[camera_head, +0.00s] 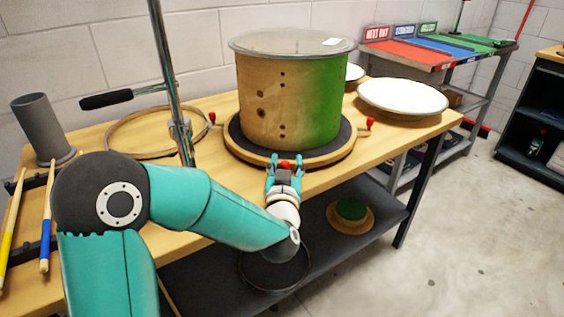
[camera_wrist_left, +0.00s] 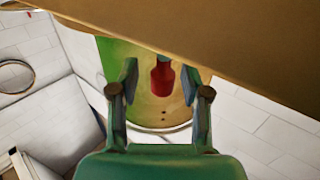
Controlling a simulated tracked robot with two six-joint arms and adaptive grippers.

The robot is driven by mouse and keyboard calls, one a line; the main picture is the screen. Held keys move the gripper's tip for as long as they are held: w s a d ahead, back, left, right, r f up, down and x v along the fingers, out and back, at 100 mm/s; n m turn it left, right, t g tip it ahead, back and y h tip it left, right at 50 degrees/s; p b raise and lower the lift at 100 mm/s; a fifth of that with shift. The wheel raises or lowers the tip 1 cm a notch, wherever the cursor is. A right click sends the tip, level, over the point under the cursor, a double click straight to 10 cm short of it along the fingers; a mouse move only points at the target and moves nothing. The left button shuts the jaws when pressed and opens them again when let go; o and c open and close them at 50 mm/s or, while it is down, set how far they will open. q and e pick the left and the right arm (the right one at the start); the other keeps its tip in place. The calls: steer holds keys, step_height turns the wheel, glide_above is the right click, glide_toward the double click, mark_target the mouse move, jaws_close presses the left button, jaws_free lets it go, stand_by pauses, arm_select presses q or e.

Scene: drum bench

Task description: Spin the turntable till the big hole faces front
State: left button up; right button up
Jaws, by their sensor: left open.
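The drum shell (camera_head: 270,105), wood on the left and green on the right, stands upright on the round turntable (camera_head: 250,151). Small dark holes show on its wooden front, with larger dark marks (camera_head: 261,96) to their left; I cannot tell surely which is the big hole. Red knobs stick out from the turntable at left (camera_head: 212,117), right (camera_head: 369,122) and front. My left gripper (camera_head: 285,168) is at the front rim, open, with the front red knob (camera_wrist_left: 161,78) between its fingers in the wrist view. My right gripper is not in view.
A chrome stand (camera_head: 174,80) with a black-handled bar rises left of the drum. A wooden hoop (camera_head: 120,143), grey cylinder (camera_head: 42,125) and drumsticks (camera_head: 47,220) are on the left of the bench. A white drumhead (camera_head: 402,97) lies at right. A shelf is below.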

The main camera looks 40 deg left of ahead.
arm_select(q)
jaws_close()
stand_by(0.3)
steer(key=shift+s+a+r, duration=0.1)
steer(key=shift+a, duration=0.2)
steer(key=shift+w+d, duration=0.2)
steer(key=shift+d, duration=0.2)
